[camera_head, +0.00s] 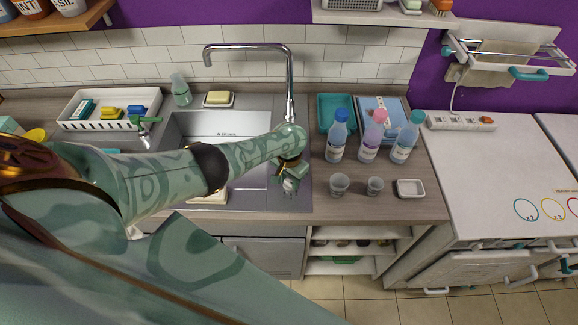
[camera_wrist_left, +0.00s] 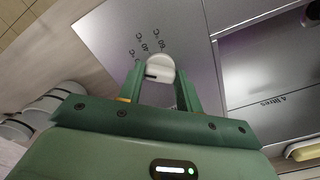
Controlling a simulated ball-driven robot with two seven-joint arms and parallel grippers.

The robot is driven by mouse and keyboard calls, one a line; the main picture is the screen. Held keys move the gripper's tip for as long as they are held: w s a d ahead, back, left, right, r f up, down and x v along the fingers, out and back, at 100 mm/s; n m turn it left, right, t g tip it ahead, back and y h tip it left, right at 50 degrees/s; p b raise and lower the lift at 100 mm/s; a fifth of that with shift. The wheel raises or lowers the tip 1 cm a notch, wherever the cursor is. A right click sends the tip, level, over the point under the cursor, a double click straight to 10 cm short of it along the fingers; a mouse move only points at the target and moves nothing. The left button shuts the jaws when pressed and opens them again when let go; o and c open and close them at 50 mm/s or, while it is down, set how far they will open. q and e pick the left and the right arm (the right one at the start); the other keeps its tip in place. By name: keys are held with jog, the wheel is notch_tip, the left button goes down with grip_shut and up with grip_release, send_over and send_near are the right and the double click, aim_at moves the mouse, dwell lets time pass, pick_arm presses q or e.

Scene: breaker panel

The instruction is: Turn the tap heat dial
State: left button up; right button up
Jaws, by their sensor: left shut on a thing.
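The heat dial (camera_wrist_left: 160,68) is a round, pale knob with a dark mark at its left side. It sits on a grey metal plate (camera_wrist_left: 120,30) with printed temperature figures, seen in the left wrist view. My left gripper (camera_wrist_left: 160,76) has one finger on each side of the dial and is shut on it. In the head view my left gripper (camera_head: 290,184) points down at the right edge of the sink, below the tall tap (camera_head: 290,80), and hides the dial. My right gripper is not in view.
Three bottles (camera_head: 368,140) stand right of the sink, with two cups (camera_head: 339,185) and a small white dish (camera_head: 410,188) in front. A soap bar (camera_head: 218,99) and a white rack (camera_head: 100,108) stand behind and left of the sink (camera_head: 225,125).

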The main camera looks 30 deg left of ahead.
aim_at(290, 181)
pick_arm(q)
jog(key=m, duration=0.4)
jog(key=shift+m, duration=2.1)
jog(key=o, duration=1)
jog(key=shift+w, duration=0.1)
notch_tip(290, 181, up, 16)
jog(key=p, duration=0.9)
jog(key=shift+r, duration=0.2)
